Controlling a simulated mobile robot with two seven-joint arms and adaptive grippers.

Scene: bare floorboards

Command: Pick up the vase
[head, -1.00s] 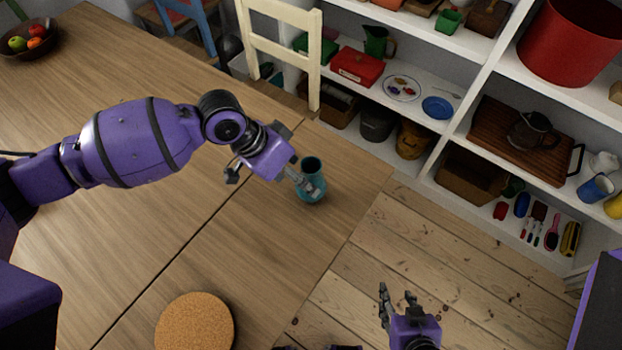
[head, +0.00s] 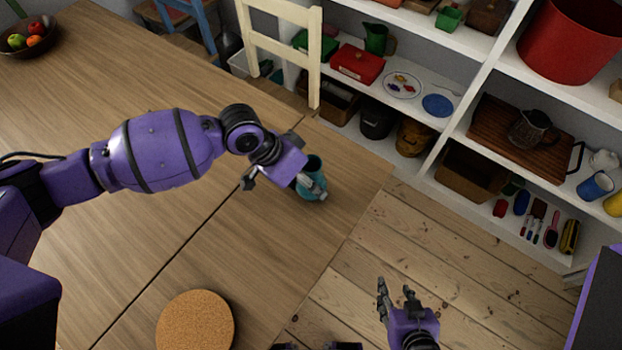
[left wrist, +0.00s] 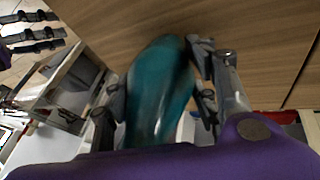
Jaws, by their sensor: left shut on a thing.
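The teal vase (head: 313,172) stands on the wooden table near its right corner in the head view. My left gripper (head: 285,186) reaches it from the left, and one finger shows across the front of the vase. In the left wrist view the vase (left wrist: 160,90) lies between the fingers of my left gripper (left wrist: 160,105), which is shut on it. The far finger is partly hidden in the head view. My right gripper (head: 397,296) is open and empty, over the floor off the table's edge.
A round cork mat (head: 195,325) lies on the table's near part. A fruit bowl (head: 27,38) sits at the far left. A cream chair (head: 281,45) stands behind the table. White shelves (head: 470,55) with many goods fill the right. Bare floorboards (head: 400,245) lie between.

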